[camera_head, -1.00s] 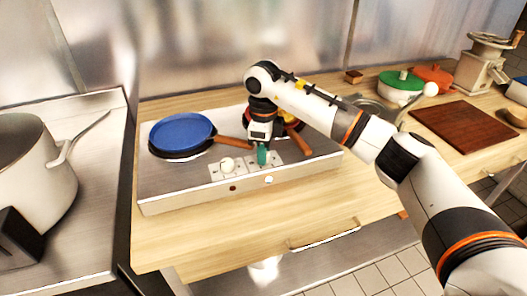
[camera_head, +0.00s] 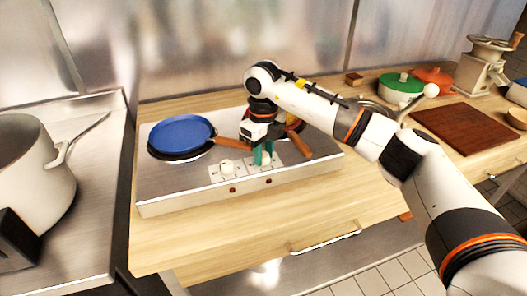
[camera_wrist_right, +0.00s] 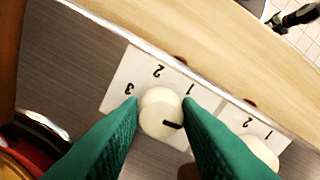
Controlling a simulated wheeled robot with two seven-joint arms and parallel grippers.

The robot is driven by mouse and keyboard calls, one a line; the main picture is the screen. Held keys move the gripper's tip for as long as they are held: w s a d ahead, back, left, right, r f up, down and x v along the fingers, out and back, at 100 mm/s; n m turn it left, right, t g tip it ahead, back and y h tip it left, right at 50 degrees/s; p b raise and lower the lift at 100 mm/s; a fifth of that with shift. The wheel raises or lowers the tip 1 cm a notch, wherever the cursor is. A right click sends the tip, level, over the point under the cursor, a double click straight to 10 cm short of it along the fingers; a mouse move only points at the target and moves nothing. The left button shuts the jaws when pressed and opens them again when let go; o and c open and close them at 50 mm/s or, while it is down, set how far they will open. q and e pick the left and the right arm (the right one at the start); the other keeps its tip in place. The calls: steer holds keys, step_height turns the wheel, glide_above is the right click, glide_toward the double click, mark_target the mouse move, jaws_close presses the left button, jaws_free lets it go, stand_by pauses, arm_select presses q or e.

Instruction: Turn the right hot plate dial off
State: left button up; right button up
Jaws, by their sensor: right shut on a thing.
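The hot plate (camera_head: 185,198) is a metal slab with two white dials on pale numbered panels at its front. My right gripper (camera_head: 263,158) is over the right dial (camera_head: 265,159). In the right wrist view its green fingers (camera_wrist_right: 162,118) are shut on this dial (camera_wrist_right: 158,108), one on each side. The dial's black mark points to the lower right, away from the printed 2 and 3. The left dial (camera_head: 227,167) is free. The right indicator light (camera_head: 268,181) and left indicator light (camera_head: 233,190) both look dark red.
A blue pan (camera_head: 182,133) sits on the hot plate's left side, its handle reaching toward my gripper. Another pan is partly hidden behind my right gripper. A large pot (camera_head: 35,165) stands at far left. A cutting board (camera_head: 465,130) lies at right.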

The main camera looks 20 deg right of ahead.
mark_target(264, 155)
steer(key=o, duration=1)
steer(key=shift+c, duration=0.2)
steer(key=shift+r, duration=0.1)
step_height(264, 155, up, 12)
steer(key=b, duration=0.1)
steer(key=shift+b, duration=0.4)
